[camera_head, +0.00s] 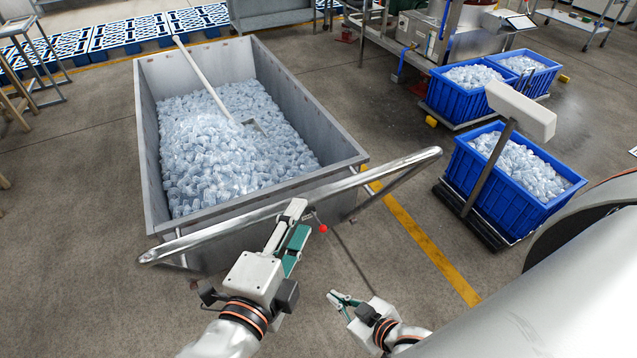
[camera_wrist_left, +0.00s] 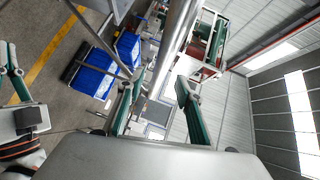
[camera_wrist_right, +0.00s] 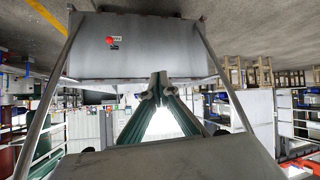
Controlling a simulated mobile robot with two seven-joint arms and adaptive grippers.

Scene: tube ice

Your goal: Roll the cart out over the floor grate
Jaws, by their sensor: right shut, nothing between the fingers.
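The cart is a grey steel tub (camera_head: 345,135) full of ice, with a shovel (camera_head: 205,80) in it and a tubular push handle (camera_head: 400,170) at its near end. My left gripper (camera_head: 295,222) is at the handle's middle, its fingers apart. In the left wrist view, the bar (camera_wrist_left: 181,25) passes between the spread fingers (camera_wrist_left: 160,92); firm contact cannot be told. My right gripper (camera_head: 335,297) is shut and empty, below and apart from the handle. The right wrist view shows its closed fingertips (camera_wrist_right: 160,85) before the cart's end panel (camera_wrist_right: 150,60). No floor grate is clearly recognisable.
Blue-and-white grid panels (camera_head: 120,36) line the back left. Blue crates of ice (camera_head: 500,195) stand to the right, one on a black platform scale with a white post head (camera_head: 522,110). A yellow floor line (camera_head: 430,245) runs right of the cart. Bare floor lies at left.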

